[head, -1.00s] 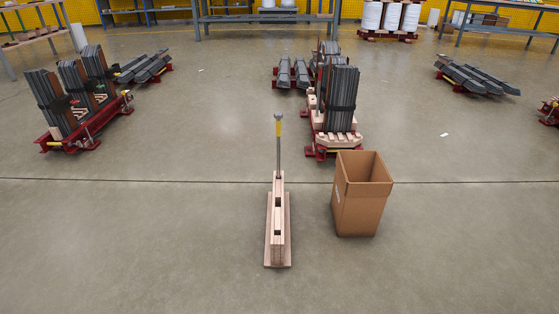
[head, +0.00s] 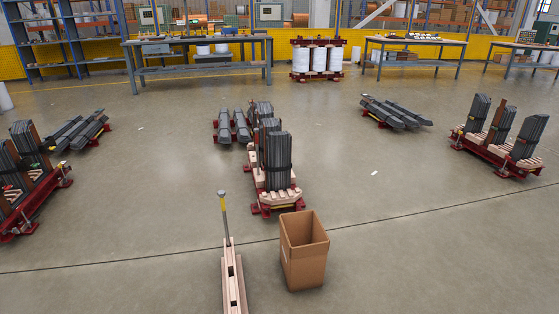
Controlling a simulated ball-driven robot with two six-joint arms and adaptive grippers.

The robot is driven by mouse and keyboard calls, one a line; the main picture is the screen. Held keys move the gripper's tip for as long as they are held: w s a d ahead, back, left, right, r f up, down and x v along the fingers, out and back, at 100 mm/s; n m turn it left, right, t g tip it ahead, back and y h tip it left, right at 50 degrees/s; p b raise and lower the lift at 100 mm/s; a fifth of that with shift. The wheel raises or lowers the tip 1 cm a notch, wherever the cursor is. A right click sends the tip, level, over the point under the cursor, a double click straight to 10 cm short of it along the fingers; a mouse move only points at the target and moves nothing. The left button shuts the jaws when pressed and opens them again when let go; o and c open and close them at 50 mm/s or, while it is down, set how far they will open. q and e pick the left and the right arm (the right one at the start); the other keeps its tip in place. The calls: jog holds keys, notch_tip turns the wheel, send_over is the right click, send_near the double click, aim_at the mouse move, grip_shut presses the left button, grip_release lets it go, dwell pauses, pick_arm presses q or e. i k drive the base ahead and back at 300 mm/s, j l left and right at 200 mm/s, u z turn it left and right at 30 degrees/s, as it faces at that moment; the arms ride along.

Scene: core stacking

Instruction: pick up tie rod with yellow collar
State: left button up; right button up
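The tie rod with the yellow collar (head: 225,220) stands upright at the far end of a pale wooden stand (head: 234,284) on the floor, low and left of centre in the head view. Its yellow collar sits near the top, under a grey tip. The rod's lower end is hidden in the stand, and the stand's near end is cut off by the bottom edge. Neither of my grippers is in view.
An open cardboard box (head: 304,252) stands right of the wooden stand. Behind it is a red-based core stack (head: 278,165). More stacks stand left and right (head: 500,132). Workbenches (head: 198,65) line the back. The floor at lower right is clear.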

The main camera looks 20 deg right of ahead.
aim_at(221, 194)
jog(key=i+j+z, duration=0.15)
jog(key=z, duration=0.2)
jog(key=i+j+z, duration=0.15)
jog(key=z, duration=0.2)
jog(key=i+j+z, duration=0.1)
jog(key=j+z, duration=0.25)
